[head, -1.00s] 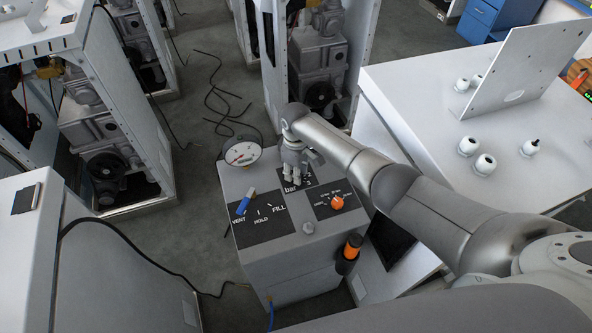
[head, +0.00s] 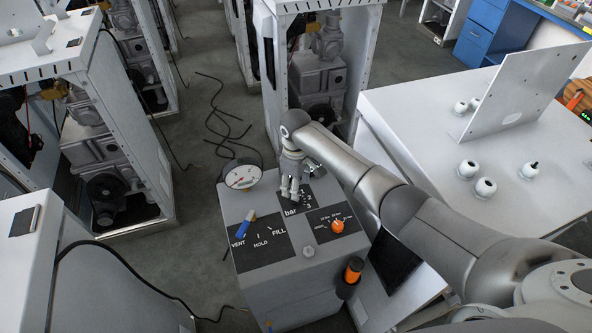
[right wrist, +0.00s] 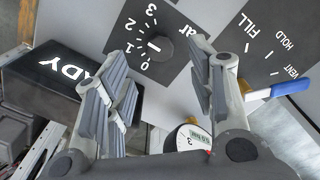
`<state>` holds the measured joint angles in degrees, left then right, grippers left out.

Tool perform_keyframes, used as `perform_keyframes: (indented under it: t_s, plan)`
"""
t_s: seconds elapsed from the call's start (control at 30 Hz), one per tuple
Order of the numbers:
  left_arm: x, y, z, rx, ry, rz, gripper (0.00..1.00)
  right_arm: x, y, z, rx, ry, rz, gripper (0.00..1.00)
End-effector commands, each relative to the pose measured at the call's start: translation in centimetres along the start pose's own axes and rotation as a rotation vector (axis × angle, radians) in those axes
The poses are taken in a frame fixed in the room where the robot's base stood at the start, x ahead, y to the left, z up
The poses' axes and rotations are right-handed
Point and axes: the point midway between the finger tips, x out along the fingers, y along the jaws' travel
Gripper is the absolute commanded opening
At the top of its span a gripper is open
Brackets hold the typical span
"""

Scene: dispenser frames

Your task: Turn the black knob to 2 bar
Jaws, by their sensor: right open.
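The black knob (right wrist: 160,48) sits on a black dial patch marked 0 to 3 in the right wrist view. It carries a short white line on its left side, facing roughly the 1; the exact reading is hard to tell. My right gripper (right wrist: 158,57) is open, its fingers to either side of the knob in that view. I cannot tell whether they touch it. In the head view my right gripper (head: 290,190) is over the bar dial patch (head: 308,208) and hides the knob. My left gripper is out of view.
On the same cabinet (head: 290,278) are a round gauge (head: 242,178), a blue-handled lever (head: 245,222), an orange knob (head: 337,226) and a silver button (head: 309,251). A white table (head: 420,125) with several white fittings stands to the right.

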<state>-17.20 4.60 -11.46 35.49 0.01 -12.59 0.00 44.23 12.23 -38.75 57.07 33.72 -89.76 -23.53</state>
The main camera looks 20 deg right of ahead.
Motion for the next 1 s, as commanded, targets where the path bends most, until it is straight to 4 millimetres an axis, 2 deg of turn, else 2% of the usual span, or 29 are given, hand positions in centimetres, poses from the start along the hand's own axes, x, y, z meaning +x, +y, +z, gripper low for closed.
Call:
perform_keyframes:
  t_s: [0.1, 0.2, 0.4, 1.0]
  plan:
    - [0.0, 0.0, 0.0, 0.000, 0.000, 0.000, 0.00, -2.7, 0.1, -0.1, 0.000, 0.004, 0.003, 0.51]
    - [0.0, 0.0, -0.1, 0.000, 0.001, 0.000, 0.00, -4.4, 0.1, 0.0, 0.000, 0.002, 0.002, 0.51]
    - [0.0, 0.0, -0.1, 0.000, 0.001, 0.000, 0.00, -6.4, 0.0, 0.0, 0.001, 0.000, 0.000, 0.51]
    - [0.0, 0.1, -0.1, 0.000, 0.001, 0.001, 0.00, -6.6, -0.1, 0.1, 0.001, 0.000, -0.001, 0.51]
